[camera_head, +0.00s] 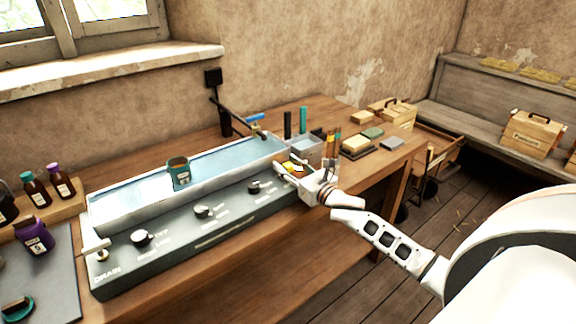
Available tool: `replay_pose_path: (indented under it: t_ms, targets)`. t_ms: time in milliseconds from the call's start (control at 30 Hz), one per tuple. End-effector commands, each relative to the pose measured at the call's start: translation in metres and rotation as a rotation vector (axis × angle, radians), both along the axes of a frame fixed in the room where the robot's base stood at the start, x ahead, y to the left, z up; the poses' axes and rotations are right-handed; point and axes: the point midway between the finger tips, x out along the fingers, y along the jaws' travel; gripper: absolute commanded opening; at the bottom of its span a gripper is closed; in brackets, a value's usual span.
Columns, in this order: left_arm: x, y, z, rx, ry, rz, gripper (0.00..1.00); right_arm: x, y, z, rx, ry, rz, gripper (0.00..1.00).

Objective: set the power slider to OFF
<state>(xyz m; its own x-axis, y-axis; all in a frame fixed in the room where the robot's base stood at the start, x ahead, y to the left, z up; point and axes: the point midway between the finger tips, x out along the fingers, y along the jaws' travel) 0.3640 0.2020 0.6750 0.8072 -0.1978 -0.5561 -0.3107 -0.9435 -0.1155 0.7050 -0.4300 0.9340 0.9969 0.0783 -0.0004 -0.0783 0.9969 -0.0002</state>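A grey control panel (222,227) runs along the front of a water-filled basin on the wooden bench. My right gripper (290,174) is over the panel's right end, close to its surface. A small yellow-orange patch (293,167) shows beside the fingers. The power slider cannot be made out clearly; the gripper covers much of that end, so its setting is hidden. I cannot tell whether the fingers touch anything or how far apart they are. My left gripper is out of view.
Several black knobs, one of them (254,187) near the gripper, line the panel. A teal-labelled jar (179,173) is at the basin. A grey container (306,150) and upright sticks stand behind the gripper. Bottles (35,190) stand at left. The bench front (240,262) is clear.

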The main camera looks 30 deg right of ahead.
Motion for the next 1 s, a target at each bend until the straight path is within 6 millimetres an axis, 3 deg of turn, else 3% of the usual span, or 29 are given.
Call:
replay_pose_path:
  t_ms: [133, 267, 300, 500, 800, 1000]
  targets:
    - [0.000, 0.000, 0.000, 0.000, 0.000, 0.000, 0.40, 0.000, 0.000, 0.000, 0.000, 0.000, 0.000, 0.38]
    - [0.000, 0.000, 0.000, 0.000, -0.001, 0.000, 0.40, 0.000, 0.000, 0.000, 0.000, 0.000, 0.000, 0.04]
    - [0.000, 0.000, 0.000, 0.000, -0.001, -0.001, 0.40, 0.000, 0.000, 0.000, 0.000, 0.000, 0.000, 0.00]
    - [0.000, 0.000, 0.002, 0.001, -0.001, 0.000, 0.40, -0.005, 0.000, -0.001, 0.000, 0.002, 0.001, 0.00]
    - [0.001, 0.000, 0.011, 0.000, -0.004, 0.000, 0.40, -0.047, -0.003, -0.001, 0.000, 0.003, 0.001, 0.00]
    - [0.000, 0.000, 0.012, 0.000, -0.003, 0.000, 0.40, -0.060, -0.005, 0.000, 0.000, 0.000, 0.000, 0.00]
